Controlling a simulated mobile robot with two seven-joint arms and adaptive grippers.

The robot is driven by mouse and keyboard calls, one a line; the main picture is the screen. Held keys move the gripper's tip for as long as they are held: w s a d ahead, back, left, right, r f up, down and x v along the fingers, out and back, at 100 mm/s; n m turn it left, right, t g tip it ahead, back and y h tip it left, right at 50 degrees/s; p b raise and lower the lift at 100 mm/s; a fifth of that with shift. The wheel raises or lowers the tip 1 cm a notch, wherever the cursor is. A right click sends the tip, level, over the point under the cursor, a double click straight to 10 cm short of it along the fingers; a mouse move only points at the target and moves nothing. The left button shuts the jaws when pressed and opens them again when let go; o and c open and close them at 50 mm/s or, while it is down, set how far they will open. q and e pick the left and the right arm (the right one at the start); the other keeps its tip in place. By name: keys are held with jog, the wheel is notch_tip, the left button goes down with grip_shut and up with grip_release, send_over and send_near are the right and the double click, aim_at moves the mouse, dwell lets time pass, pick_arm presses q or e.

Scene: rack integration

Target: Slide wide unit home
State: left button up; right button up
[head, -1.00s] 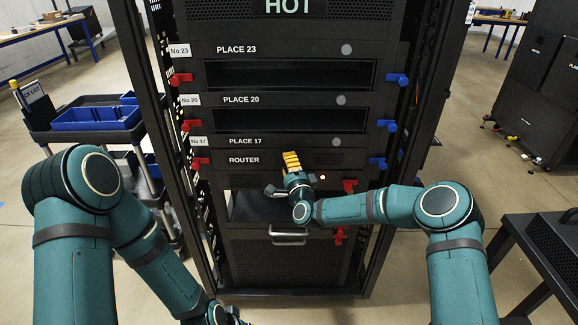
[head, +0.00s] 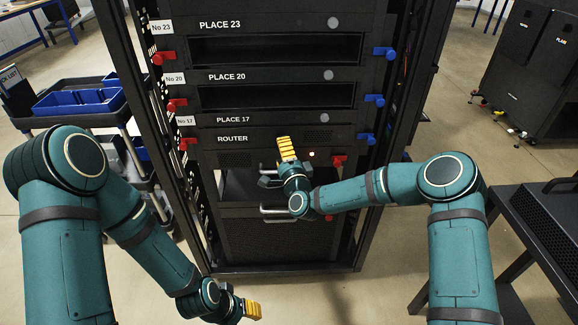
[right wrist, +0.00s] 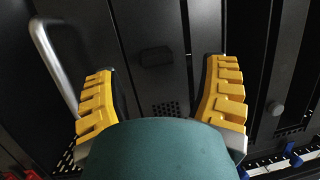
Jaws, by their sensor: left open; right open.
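The black rack (head: 365,205) stands in the middle of the head view. A wide black unit marked ROUTER (head: 232,139) spans it, with a small orange light at its right. My right gripper (head: 286,148) is open in front of the router's face; contact cannot be told. In the right wrist view its yellow fingers (right wrist: 160,100) are spread, with dark panels and a small dark block beyond. A silver handle (right wrist: 52,60) stands beside the left finger. My left gripper (head: 252,309) is low in the head view, away from the rack, its fingers seen edge-on.
Open slots lie below PLACE 23 (head: 220,25) and PLACE 20 (head: 227,77). Red latches (head: 163,57) line the rack's left side and blue ones (head: 384,53) its right. A cart with blue bins (head: 80,101) is left. A dark table (head: 515,235) is right.

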jog(key=v, duration=0.7)
dwell(0.3)
jog(key=s+f+n+g+y, duration=0.1)
jog(key=s+f+n+g, duration=0.65)
jog(key=s+f, duration=0.35)
pick_arm(q)
jog(key=shift+w, duration=0.4)
pick_arm(e)
jog(key=s+d+f+n+g+h, duration=0.1)
jog(key=s+d+f+n+g, duration=0.1)
jog(key=s, duration=0.7)
jog(key=s+d+f+n+g+h, duration=0.1)
jog(key=s+d+f+n+g, duration=0.2)
jog(key=s, duration=0.7)
notch_tip(320, 180, down, 5)
jog(key=d+g, duration=0.2)
jog(key=g, duration=0.2)
jog(key=shift+h, duration=0.3)
jog(key=shift+r+n, duration=0.1)
jog(key=shift+n, duration=0.15)
